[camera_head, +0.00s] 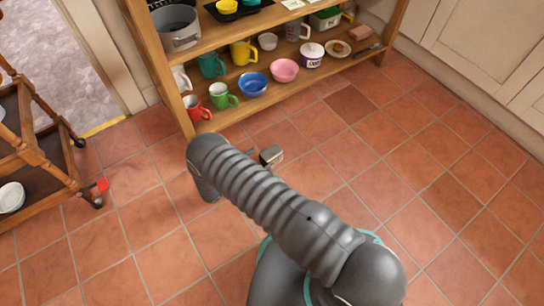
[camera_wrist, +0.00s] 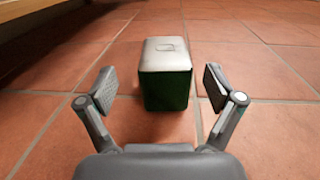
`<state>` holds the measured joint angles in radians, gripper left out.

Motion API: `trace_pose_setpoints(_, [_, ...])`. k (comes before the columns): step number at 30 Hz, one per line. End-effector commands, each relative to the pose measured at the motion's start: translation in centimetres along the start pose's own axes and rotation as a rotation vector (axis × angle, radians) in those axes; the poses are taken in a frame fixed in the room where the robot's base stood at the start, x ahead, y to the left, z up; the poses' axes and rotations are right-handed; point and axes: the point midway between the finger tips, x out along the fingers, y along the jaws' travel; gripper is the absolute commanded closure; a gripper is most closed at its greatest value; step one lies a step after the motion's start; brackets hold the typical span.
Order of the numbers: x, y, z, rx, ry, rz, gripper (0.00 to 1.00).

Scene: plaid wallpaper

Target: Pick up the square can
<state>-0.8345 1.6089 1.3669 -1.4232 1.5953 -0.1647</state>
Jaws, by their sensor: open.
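The square can (camera_wrist: 166,75) stands upright on the tiled floor in the wrist view, with a silver lid and dark green sides. It is between and just beyond the fingertips of my gripper (camera_wrist: 158,88). The fingers are spread wide, one to each side, and do not touch the can. In the head view the can (camera_head: 271,156) shows small beside my arm, near the front of the shelf.
A wooden shelf (camera_head: 240,108) with mugs, bowls and a pot stands behind the can. Its low edge shows at upper left in the wrist view (camera_wrist: 50,10). A wooden trolley (camera_head: 45,165) stands at the left. The tiled floor (camera_head: 440,190) to the right is clear.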

Motion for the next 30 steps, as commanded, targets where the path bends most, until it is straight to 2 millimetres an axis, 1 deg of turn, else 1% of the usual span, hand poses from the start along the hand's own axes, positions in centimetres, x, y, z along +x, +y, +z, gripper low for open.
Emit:
trace_pose_setpoints(2, [0.5,-0.1,0.1,0.000,0.000,-0.002,0.08])
trace_pose_setpoints(9, [3.8,-0.6,0.6,0.000,-0.001,-0.004,0.08])
trace_pose_setpoints(12, [4.8,-0.6,0.6,0.000,0.000,-0.003,0.08])
trace_pose_setpoints(15, [5.2,-0.6,0.6,0.000,0.000,-0.001,0.08])
trace_pose_setpoints(21, [5.3,-0.5,0.6,0.001,0.000,-0.001,0.08])
trace_pose_setpoints(22, [5.3,-0.5,0.6,0.001,0.000,-0.001,0.11])
trace_pose_setpoints(23, [5.3,-0.5,0.6,0.001,0.000,-0.001,0.18])
trace_pose_setpoints(24, [5.3,-0.5,0.6,0.001,0.000,-0.001,0.28])
trace_pose_setpoints(26, [5.3,-0.5,0.6,0.001,0.000,-0.001,0.43])
trace_pose_setpoints(27, [5.3,-0.5,0.6,0.001,0.000,-0.001,0.53])
trace_pose_setpoints(29, [5.3,-0.5,0.6,0.001,0.000,-0.001,0.68])
trace_pose_setpoints(30, [5.3,-0.5,0.6,0.001,0.000,-0.001,0.78])
